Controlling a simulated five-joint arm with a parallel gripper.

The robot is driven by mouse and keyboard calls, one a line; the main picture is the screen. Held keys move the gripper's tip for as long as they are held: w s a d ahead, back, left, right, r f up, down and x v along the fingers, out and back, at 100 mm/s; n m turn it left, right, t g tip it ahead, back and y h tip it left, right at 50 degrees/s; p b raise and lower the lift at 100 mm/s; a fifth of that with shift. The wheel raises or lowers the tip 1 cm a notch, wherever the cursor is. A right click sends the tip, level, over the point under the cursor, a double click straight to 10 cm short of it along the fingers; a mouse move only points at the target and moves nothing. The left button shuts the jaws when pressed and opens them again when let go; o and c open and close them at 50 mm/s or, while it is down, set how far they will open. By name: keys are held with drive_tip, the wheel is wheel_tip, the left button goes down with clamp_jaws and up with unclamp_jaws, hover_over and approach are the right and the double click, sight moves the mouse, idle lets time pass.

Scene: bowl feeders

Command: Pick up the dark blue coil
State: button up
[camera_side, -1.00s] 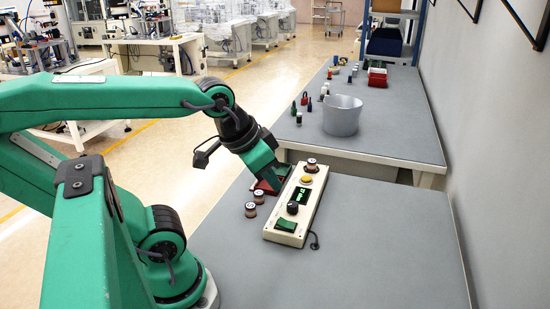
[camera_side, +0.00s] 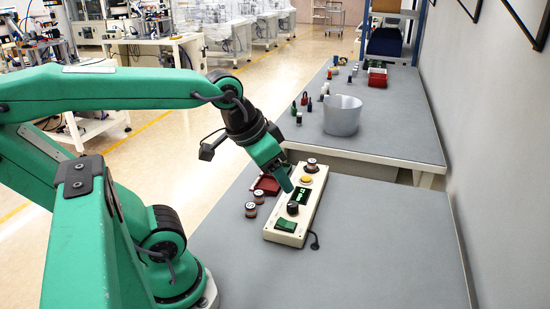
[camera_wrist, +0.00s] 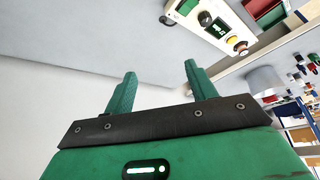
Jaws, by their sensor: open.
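No coil on the near table shows a clear dark blue colour. Two small reddish-brown coils with pale tops, one (camera_side: 257,197) and another (camera_side: 250,210), stand left of the control box. A third brown coil (camera_side: 311,165) sits on the far end of the control box and also shows in the wrist view (camera_wrist: 241,47). My gripper (camera_side: 287,184) hangs above the box's left edge, apart from the coils. In the wrist view my gripper (camera_wrist: 160,70) is open, with nothing between its fingers.
The white control box (camera_side: 287,236) has a yellow button, black knob and green switch. A red tray (camera_side: 264,184) lies left of it, partly hidden by my gripper. A grey bucket (camera_side: 342,116) and several small objects stand on the far table. The near table's right side is clear.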

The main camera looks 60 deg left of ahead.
drive_tip(key=w+a+r+g, duration=0.25)
drive_tip(key=w+a, duration=0.25)
drive_tip(key=w, duration=0.5)
drive_tip(key=g, duration=0.3)
hover_over(311, 161)
drive_tip(key=f, duration=1.3)
drive_tip(key=shift+s+d+f, duration=0.1)
drive_tip(key=shift+d+f, duration=0.3)
drive_tip(key=shift+a+f, duration=0.35)
drive_tip(key=shift+f, duration=1.35)
drive_tip(key=shift+f, duration=2.6)
